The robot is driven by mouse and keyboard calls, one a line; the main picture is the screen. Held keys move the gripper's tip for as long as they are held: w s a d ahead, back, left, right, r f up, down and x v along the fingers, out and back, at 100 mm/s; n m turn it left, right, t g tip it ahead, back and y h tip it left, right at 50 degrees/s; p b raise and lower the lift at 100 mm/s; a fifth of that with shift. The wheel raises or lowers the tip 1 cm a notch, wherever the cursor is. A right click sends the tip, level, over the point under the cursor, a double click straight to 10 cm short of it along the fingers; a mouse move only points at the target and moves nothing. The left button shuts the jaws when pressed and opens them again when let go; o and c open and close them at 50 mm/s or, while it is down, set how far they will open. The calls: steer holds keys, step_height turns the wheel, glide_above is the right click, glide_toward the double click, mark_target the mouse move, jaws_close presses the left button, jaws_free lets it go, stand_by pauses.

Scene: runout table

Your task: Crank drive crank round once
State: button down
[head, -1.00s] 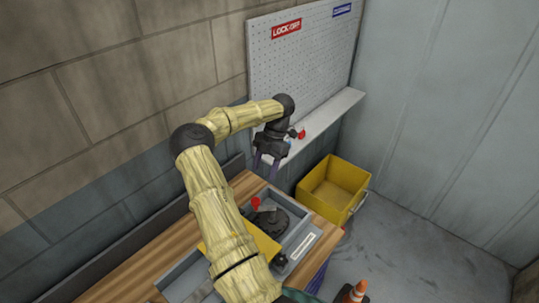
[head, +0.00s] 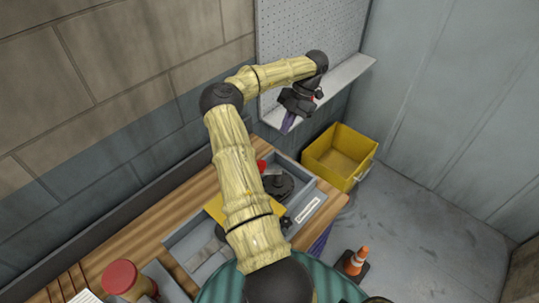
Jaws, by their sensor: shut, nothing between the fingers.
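A dark round crank disc (head: 281,187) lies in the grey tray on the wooden table, partly behind my arm. A red knob (head: 262,166) stands at its upper left; whether it is the crank's handle is hard to tell. My gripper (head: 287,124) has purple fingers and is shut and empty. It appears above and beyond the crank in the picture, near the wall shelf, touching nothing that I can see. My arm hides part of the tray and of a yellow piece beside the disc.
A yellow bin (head: 340,157) stands on the floor right of the table, and an orange cone (head: 355,261) is nearer. A jar with a red lid (head: 122,278) is at lower left. A narrow shelf (head: 340,81) runs under the pegboard (head: 306,30).

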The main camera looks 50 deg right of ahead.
steer(key=s+a+f+t+y+b, duration=0.2)
steer(key=s+f+t+b, duration=0.45)
steer(key=s+f, duration=0.65)
steer(key=a+f+n+t+b, duration=0.1)
steer(key=a+n+t+b, duration=0.3)
steer(key=a+t, duration=0.3)
steer(key=shift+w+a+f+t+h, duration=0.25)
steer(key=shift+a+t+h, duration=0.15)
steer(key=shift+t, duration=0.65)
steer(key=shift+w, duration=0.1)
